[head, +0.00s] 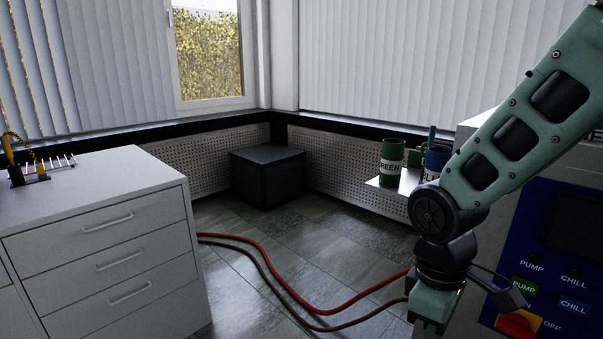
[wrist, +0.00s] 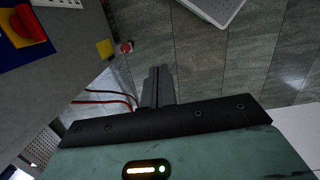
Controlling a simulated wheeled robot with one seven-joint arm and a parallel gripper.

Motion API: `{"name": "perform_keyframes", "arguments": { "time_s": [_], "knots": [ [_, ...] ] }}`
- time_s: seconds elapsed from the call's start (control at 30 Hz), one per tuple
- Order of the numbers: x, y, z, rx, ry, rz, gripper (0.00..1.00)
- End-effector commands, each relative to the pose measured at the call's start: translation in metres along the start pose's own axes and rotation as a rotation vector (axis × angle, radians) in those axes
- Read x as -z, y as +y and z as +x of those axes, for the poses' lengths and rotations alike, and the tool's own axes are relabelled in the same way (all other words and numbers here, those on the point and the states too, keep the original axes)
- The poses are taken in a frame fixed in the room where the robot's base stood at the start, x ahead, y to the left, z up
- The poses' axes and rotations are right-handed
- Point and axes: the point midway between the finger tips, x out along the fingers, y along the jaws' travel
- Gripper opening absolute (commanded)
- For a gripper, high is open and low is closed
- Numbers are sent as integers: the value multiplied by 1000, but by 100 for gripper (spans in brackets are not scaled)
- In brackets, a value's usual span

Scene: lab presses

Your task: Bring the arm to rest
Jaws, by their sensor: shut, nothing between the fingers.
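My arm reaches down from the upper right of the head view, its pale green links bent at a dark joint. Its wrist end stands at the lower right, in front of the machine with the blue panel (head: 575,265). My gripper (wrist: 158,72) shows in the wrist view as two grey fingers lying together, shut and empty. Floor tiles show beyond the fingertips, and the fingers touch nothing that I can see. The fingers are not visible in the head view.
A red-and-yellow switch (head: 518,322) sits on the panel close to my wrist. Green and blue mugs, one a green mug (head: 392,160), stand on a shelf (head: 385,185) behind my arm. Red hoses (head: 330,308) cross the floor.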

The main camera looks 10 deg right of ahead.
Motion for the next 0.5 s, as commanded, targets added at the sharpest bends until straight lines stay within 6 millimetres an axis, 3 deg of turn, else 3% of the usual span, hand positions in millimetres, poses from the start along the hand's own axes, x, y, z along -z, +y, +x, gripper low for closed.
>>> {"name": "perform_keyframes", "arguments": {
  "time_s": [0.03,0.1,0.33,0.5],
  "knots": [
    [2,-25,-9,6,34,2,0],
    [1,-55,-19,17,69,17,0],
    [-19,-135,-37,37,152,58,0],
    [-24,-136,-74,40,149,68,0]
  ]
}}
